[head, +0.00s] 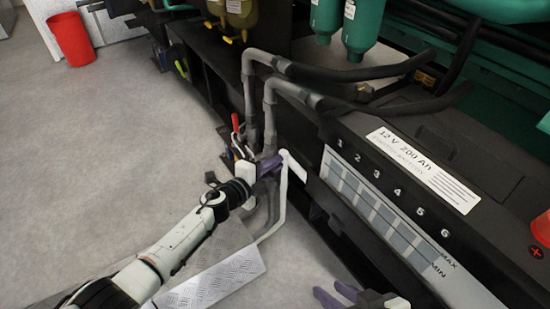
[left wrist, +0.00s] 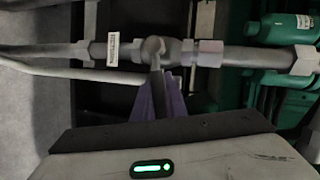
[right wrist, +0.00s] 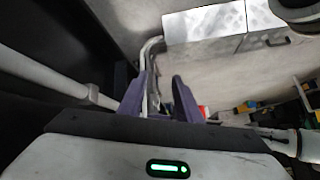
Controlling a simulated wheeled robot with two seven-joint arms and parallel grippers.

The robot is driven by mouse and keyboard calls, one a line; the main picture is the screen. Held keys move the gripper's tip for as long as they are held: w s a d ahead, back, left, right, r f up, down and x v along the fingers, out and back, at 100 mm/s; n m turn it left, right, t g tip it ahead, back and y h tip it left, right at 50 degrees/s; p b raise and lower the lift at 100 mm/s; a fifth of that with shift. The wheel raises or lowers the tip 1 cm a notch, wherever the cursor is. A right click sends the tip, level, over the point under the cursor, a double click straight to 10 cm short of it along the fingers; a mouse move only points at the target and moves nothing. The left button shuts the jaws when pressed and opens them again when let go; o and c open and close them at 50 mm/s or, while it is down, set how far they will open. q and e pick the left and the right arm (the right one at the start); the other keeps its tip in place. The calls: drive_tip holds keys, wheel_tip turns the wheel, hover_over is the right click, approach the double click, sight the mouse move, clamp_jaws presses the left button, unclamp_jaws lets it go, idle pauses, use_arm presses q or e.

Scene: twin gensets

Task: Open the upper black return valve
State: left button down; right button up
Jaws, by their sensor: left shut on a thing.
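The valve (left wrist: 165,48) sits in a grey pipe line that crosses the left wrist view. Its dark handle (left wrist: 157,72) points down between the purple fingers of my left gripper (left wrist: 160,95), which is shut on it. In the head view my left gripper (head: 268,166) is beside the lower ends of the grey pipes, and it hides the valve there. My right gripper (head: 335,297) shows at the bottom edge of the head view. In the right wrist view the fingers of my right gripper (right wrist: 158,98) are apart, with a thin grey pipe behind the gap.
A black battery case (head: 455,150) fills the right side. Grey pipes (head: 249,100) with black hoses stand beyond my left gripper. A red lever (head: 235,122) is close to it. A tread-plate step (head: 215,283) lies below. Open floor is at left, with a red bin (head: 71,39).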

drive_tip(key=shift+d, duration=0.2)
use_arm(q)
drive_tip(key=c, duration=1.8)
unclamp_jaws()
drive_tip(key=shift+r, duration=0.1)
drive_tip(key=shift+o, duration=0.2)
